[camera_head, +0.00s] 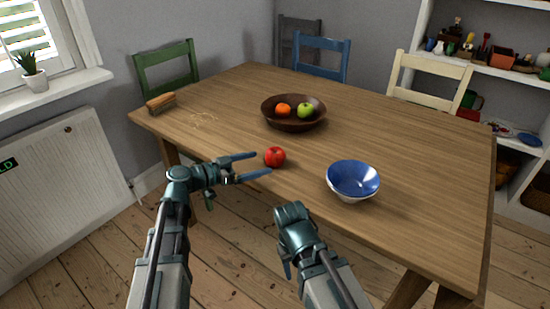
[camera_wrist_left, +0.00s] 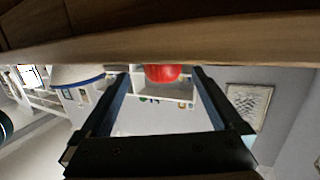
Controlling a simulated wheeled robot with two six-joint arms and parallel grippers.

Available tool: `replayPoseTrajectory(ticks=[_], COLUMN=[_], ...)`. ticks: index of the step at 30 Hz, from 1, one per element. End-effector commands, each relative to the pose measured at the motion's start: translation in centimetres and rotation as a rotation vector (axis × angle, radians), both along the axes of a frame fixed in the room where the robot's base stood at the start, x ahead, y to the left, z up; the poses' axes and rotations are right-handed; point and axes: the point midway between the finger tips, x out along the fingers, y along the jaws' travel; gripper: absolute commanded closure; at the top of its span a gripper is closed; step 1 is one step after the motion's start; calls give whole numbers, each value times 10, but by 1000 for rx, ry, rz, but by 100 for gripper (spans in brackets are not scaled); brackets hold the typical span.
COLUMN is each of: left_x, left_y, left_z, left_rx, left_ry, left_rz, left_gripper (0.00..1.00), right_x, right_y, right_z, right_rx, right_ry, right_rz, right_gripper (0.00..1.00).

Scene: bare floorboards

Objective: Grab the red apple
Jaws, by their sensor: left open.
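The red apple (camera_head: 274,156) sits on the wooden table (camera_head: 400,240) near its front edge. My left gripper (camera_head: 262,163) is open at that edge, its fingers pointing right toward the apple. In the left wrist view, the red apple (camera_wrist_left: 162,73) shows between the tips of the spread fingers, beyond them and partly cut off by the table edge. Nothing is held in the left gripper. My right gripper (camera_head: 290,213) is in front of the table, to the lower right of the left one; its fingers are not clear enough to tell their state.
A blue and white bowl (camera_head: 353,181) stands right of the apple. Behind it a dark wooden bowl (camera_head: 293,122) holds an orange fruit (camera_head: 283,110) and a green apple (camera_head: 306,110). A brush (camera_head: 160,103) lies at the table's left corner. Chairs stand behind the table.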

Motion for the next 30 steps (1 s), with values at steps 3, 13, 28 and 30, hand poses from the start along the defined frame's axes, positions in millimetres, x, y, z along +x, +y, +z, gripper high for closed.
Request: replayPoseTrajectory(ticks=[3, 13, 28, 30], left_x=[8, 29, 28, 28], left_y=[-9, -40, -39, -39], left_z=[-3, -8, -8, -8], left_rx=[0, 0, 0, 0], left_ry=[0, 0, 0, 0], left_rz=[-2, -1, 0, 0], left_gripper=[0, 0, 59, 72], right_x=[0, 0, 0, 0], right_y=[0, 0, 0, 0], right_z=[-3, -8, -8, -8], right_rx=[0, -2, -1, -1], right_ry=[0, -1, 0, 0], right_rz=[0, 0, 0, 0], right_gripper=[50, 50, 50, 50])
